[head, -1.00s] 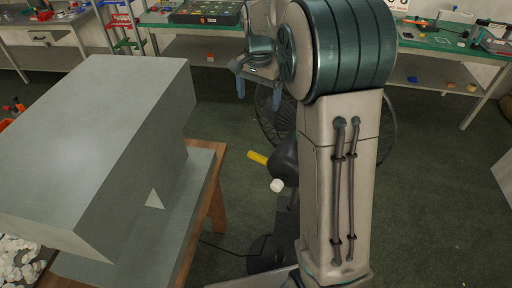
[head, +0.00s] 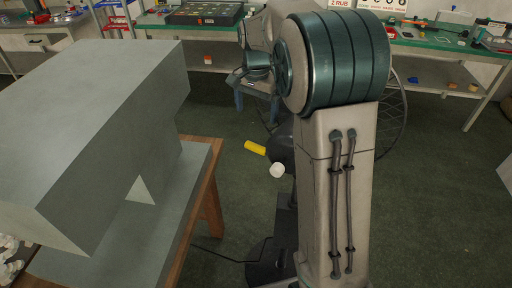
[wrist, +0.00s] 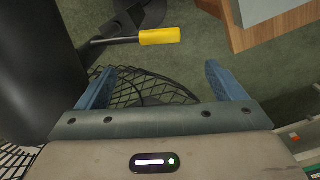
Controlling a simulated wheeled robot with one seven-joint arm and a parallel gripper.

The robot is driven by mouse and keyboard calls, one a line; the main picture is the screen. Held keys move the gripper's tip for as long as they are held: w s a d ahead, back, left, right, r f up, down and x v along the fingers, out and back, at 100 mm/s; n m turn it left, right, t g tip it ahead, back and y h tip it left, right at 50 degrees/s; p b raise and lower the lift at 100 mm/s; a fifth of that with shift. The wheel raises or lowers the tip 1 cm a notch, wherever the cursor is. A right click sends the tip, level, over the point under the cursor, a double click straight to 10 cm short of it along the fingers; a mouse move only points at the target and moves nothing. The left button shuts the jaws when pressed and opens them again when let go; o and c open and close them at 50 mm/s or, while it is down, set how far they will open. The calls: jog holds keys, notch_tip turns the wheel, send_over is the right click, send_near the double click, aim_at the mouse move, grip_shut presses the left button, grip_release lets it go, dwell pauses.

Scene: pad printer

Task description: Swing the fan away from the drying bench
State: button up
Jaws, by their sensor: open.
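The fan stands on the floor behind my arm. In the head view its dark motor housing (head: 281,146) and part of its wire cage (head: 393,118) show on either side of my arm, which hides the rest. A yellow handle (head: 255,147) sticks out to the left of the housing, with a white knob (head: 277,170) below it. In the wrist view the yellow handle (wrist: 160,36) lies beyond the fingertips, between them sideways, and the wire cage (wrist: 150,88) shows between the fingers. My gripper (wrist: 152,72) is open and empty, apart from the handle; it also shows in the head view (head: 256,108).
A large grey machine (head: 85,130) stands on a wooden bench (head: 208,195) at the left. Green-topped benches (head: 440,45) with tools line the back wall. The floor (head: 440,190) at the right is clear.

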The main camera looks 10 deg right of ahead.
aim_at(256, 145)
notch_tip(256, 145, down, 13)
jog(key=shift+f+p, duration=0.2)
jog(key=shift+p, duration=0.4)
jog(key=c, duration=1.4)
jog(key=w+d+m, duration=0.1)
jog(key=d+m, duration=0.1)
jog(key=w+d+m, duration=0.2)
jog(key=d+m, duration=0.1)
jog(key=w+d+m, duration=0.2)
jog(key=d, duration=0.1)
jog(key=shift+w+r, duration=0.1)
jog(key=shift+w, duration=0.15)
jog(key=d+m+p, duration=0.1)
jog(key=d+m, duration=0.5)
jog(key=d, duration=0.1)
jog(key=shift+d, duration=0.3)
jog(key=shift+s+d+m, duration=0.2)
jog(key=shift+d+m, duration=0.4)
jog(key=shift+d, duration=0.05)
jog(key=shift+s+d+m, duration=0.15)
jog(key=shift+d+m, duration=0.45)
